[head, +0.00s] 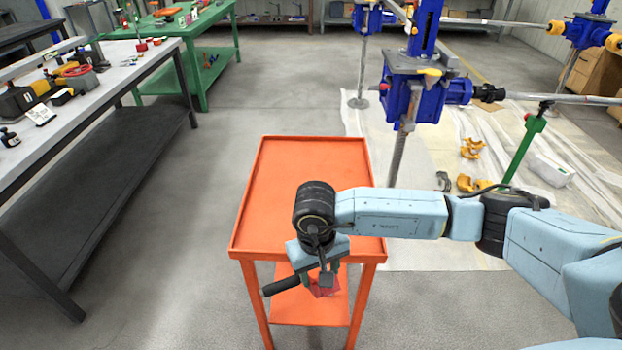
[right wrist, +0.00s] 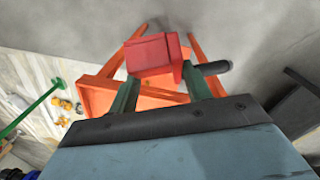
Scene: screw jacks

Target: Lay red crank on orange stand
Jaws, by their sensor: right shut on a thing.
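The orange stand (head: 290,165) is a small table with a raised rim, in the middle of the head view. Its top is bare where visible; my right arm covers part of it. My right gripper (head: 323,280) hangs at the stand's near edge and is shut on the red crank (head: 325,291). The crank's black handle (head: 281,286) sticks out to the left. In the right wrist view the crank's red block (right wrist: 153,54) sits at the green fingers, with the handle (right wrist: 214,68) to its right and the stand (right wrist: 98,95) behind. My left gripper is not in view.
A grey workbench (head: 150,58) with tools stands at left, and a green table (head: 205,25) behind it. Blue screw jacks (head: 400,98) and a green post (head: 522,150) stand on sheeting at right. Bare floor separates the stand from the workbench.

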